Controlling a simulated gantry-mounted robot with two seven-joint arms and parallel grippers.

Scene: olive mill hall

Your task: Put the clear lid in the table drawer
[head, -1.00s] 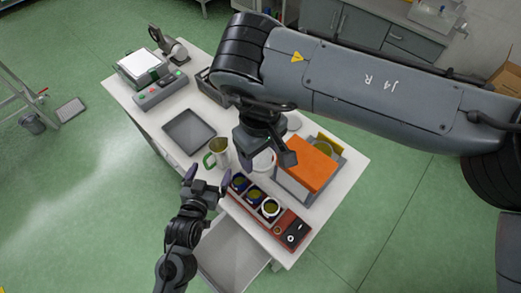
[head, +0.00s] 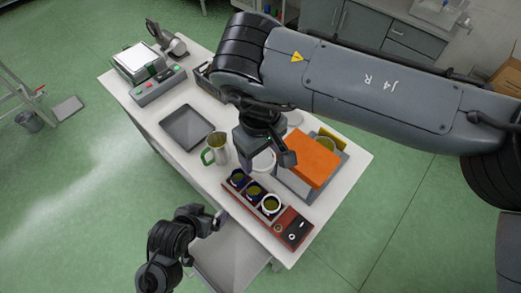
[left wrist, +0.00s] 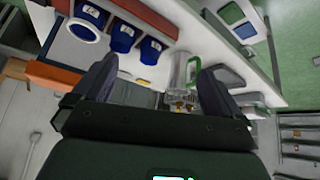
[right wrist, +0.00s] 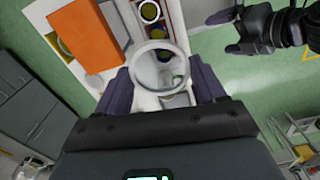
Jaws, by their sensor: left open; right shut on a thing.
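The clear lid (head: 263,161) is a round transparent disc with a pale rim. My right gripper (head: 266,157) is shut on it and holds it over the white table (head: 172,88); the lid (right wrist: 152,68) also shows between the fingers in the right wrist view. The table drawer (head: 232,262) is pulled out at the table's near side, and its visible floor is bare. My left gripper (head: 212,219) is open beside the drawer's left part, its fingers apart in the left wrist view (left wrist: 155,85). My left arm hides part of the drawer.
A steel mug with a green handle (head: 217,148) stands left of the lid. A red rack (head: 292,228) with blue cups lies along the near edge. An orange block (head: 313,158) is to the right. A grey tray (head: 187,127) and a scale (head: 137,62) are further left.

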